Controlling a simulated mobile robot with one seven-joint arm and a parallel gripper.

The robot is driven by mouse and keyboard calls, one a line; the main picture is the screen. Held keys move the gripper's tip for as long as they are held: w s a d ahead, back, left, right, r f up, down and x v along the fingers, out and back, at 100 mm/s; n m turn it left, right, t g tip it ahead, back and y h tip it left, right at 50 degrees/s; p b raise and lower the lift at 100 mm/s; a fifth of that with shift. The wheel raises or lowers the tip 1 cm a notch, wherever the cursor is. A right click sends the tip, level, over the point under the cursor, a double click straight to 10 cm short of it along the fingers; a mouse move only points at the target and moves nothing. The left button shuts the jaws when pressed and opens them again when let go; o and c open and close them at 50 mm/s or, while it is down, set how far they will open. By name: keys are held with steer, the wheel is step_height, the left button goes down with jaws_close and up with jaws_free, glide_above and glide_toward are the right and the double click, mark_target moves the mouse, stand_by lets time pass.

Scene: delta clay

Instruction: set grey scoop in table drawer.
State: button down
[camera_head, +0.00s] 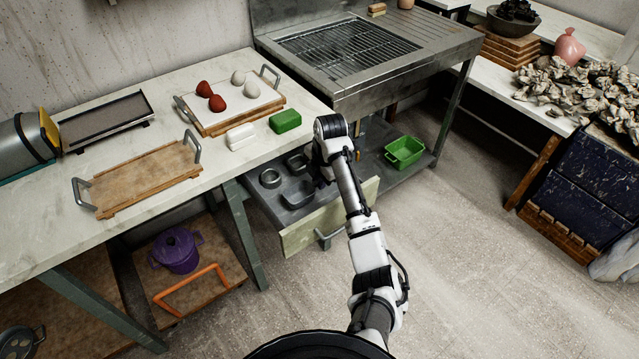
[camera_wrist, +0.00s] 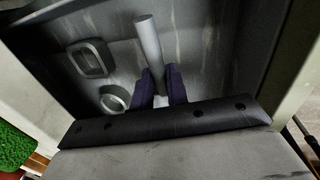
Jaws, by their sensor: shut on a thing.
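The table drawer (camera_head: 328,220) is pulled out under the long table, and its grey inside (camera_wrist: 220,60) fills much of the wrist view. My gripper (camera_wrist: 160,92) is low inside the drawer with its dark purple fingers shut on the grey scoop (camera_wrist: 148,45). Only the scoop's round grey handle shows clearly there. In the head view a grey bowl-like part, seemingly the scoop (camera_head: 297,192), lies low in the drawer beside my gripper. My fingers are mostly hidden there by my arm. I cannot tell whether the scoop touches the drawer floor.
On the table above are a green block (camera_head: 285,121), a white block (camera_head: 241,137) and a wooden tray (camera_head: 145,180). A grill (camera_head: 350,50) stands behind.

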steer(key=shift+f, duration=1.3)
steer(key=shift+f, duration=0.1)
steer(key=c, duration=1.4)
jaws_free()
steer(key=r, duration=0.4)
steer(key=s+d+r+b, duration=0.1)
steer(key=r, duration=0.3)
steer(key=s+r, duration=0.1)
steer(key=r, duration=0.3)
steer(key=shift+d+b, duration=0.2)
steer(key=shift+b, duration=0.15)
steer(key=shift+w, duration=0.1)
